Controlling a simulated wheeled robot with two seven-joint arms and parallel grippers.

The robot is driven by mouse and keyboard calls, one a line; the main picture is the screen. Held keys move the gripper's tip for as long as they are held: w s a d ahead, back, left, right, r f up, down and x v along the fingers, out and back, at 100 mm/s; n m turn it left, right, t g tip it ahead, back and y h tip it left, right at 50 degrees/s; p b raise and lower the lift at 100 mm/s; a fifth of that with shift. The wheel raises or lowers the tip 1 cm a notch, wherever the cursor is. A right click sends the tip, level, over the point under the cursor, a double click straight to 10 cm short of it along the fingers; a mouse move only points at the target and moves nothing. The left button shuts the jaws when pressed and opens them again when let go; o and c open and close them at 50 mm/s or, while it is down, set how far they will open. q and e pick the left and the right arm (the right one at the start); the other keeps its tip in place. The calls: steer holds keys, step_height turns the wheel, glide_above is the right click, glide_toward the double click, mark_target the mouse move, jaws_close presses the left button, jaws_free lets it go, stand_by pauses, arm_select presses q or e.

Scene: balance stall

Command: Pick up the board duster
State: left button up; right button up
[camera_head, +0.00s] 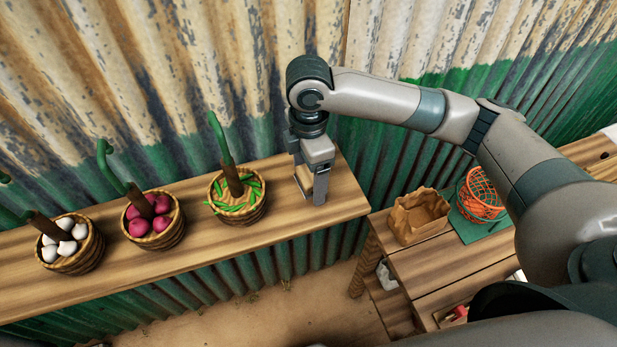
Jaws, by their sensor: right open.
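I cannot make out a board duster in the head view; if it is near my right gripper, the gripper hides it. My right gripper (311,193) is open and points down at the right part of the long wooden shelf (345,197). Its fingertips are at or just above the shelf top, and I cannot tell whether they touch it. It is to the right of the basket of green pods (237,197). My left gripper is not in view.
Baskets of magenta vegetables (153,220) and white vegetables (68,243) stand farther left on the shelf. On the lower wooden table (440,262) at right are a paper bag (418,216) and an orange wire basket (481,196). A corrugated wall (230,60) stands behind.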

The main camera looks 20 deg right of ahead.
mark_target(308, 173)
steer(key=c, duration=1.2)
steer(key=shift+r, duration=0.15)
steer(key=shift+r+b, duration=0.3)
steer(key=shift+r, duration=0.25)
step_height(308, 173, up, 2)
steer(key=shift+w+r+b, duration=0.1)
steer(key=shift+r+b, duration=0.1)
steer(key=shift+b, duration=0.2)
steer(key=s+d+r, duration=0.2)
steer(key=d, duration=0.1)
steer(key=s+d+r+b, duration=0.1)
steer(key=s+d+r, duration=0.1)
steer(key=d+r, duration=0.1)
steer(key=s+d+r+b, duration=0.1)
steer(key=s+d+r, duration=0.1)
steer(key=d, duration=0.1)
steer(key=shift+s+d+r, duration=0.15)
steer(key=shift+s+d, duration=0.1)
steer(key=shift+d, duration=0.15)
